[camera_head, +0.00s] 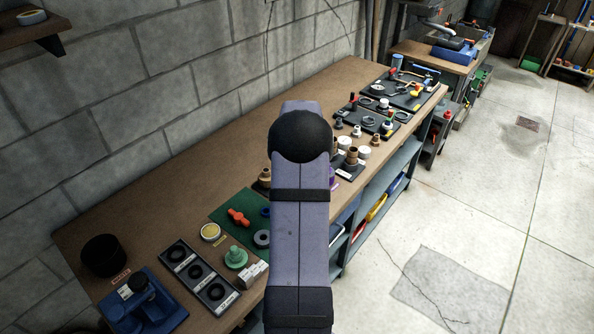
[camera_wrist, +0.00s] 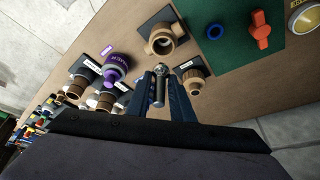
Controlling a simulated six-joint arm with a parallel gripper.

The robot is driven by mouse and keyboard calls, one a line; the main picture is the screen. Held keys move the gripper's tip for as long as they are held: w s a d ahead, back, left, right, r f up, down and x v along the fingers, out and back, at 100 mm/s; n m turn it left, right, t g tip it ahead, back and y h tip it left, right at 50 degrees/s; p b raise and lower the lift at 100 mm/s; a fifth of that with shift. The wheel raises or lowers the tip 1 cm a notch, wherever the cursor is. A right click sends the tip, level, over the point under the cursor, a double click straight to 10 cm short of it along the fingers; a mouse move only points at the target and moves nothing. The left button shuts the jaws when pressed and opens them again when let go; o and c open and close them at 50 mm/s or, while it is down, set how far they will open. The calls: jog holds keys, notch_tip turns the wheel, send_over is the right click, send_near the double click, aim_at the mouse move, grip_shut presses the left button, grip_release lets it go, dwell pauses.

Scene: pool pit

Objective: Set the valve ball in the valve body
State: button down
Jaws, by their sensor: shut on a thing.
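My gripper (camera_wrist: 161,84) is shut on a small grey metallic piece (camera_wrist: 159,71), which looks like the valve ball. It shows between the fingertips in the wrist view, and the fingers cover part of it. A tan, brass-coloured body with a round opening (camera_wrist: 166,41), which looks like the valve body, sits on a dark pad just beyond the fingertips. The held piece appears apart from it, but I cannot tell the height between them. In the head view my arm hides the gripper and the held piece; a tan fitting (camera_head: 264,176) shows left of the arm.
A green mat (camera_wrist: 236,55) holds an orange handle (camera_wrist: 261,30) and a blue ring (camera_wrist: 215,31). Bare bench (camera_head: 180,190) lies along the wall.

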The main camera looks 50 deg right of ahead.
jog(key=shift+f+b, duration=1.5)
jog(key=shift+f, duration=0.8)
jog(key=shift+f, duration=0.25)
jog(key=shift+f+b, duration=0.35)
jog(key=shift+b, duration=0.15)
jog(key=shift+f+b, duration=0.35)
jog(key=shift+f, duration=0.2)
jog(key=shift+r, duration=0.1)
dwell(0.5)
jog(key=c, duration=1.1)
grip_release()
jog(key=shift+r, duration=0.15)
